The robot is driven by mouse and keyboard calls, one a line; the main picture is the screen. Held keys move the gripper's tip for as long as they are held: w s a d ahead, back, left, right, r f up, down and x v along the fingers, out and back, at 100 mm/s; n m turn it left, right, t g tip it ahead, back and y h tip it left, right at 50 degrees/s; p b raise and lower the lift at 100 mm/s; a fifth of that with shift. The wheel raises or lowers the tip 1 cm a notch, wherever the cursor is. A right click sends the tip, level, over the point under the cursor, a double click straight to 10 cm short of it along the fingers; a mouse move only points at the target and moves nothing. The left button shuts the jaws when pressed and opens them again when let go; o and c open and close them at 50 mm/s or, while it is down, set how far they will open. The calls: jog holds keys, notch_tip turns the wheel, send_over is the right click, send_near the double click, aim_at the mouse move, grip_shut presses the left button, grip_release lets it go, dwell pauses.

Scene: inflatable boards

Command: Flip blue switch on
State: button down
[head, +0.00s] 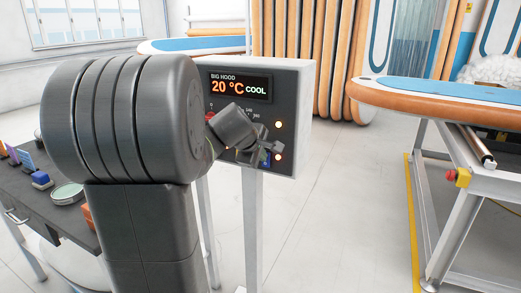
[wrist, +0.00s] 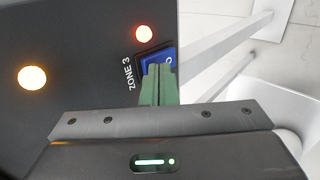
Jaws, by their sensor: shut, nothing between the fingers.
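The blue switch (wrist: 154,58) is a rocker on a dark panel beside the label "ZONE 3" in the wrist view. Part of its face, with a white round mark, shows past the fingertips; the rest is hidden. In the head view a small bit of the blue switch (head: 265,158) shows behind my gripper. My gripper (wrist: 158,68) is shut and empty, its green fingers together over the lower part of the switch. I cannot tell whether they touch it. My gripper (head: 277,150) also shows at the panel's lower right in the head view. A red-orange lamp (wrist: 144,34) glows beside the switch.
The control box (head: 307,110) stands on a post, its display reading "BIG HOOD 20 °C COOL". A bench (head: 75,222) with small items is at left. A board on a metal-framed table (head: 440,97) is at right. Open floor (head: 330,220) lies between.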

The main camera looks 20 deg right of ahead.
jog(key=shift+b, duration=0.5)
jog(key=shift+r, duration=0.1)
jog(key=shift+r+p, duration=0.7)
jog(key=shift+p, duration=0.05)
jog(key=shift+a, duration=0.1)
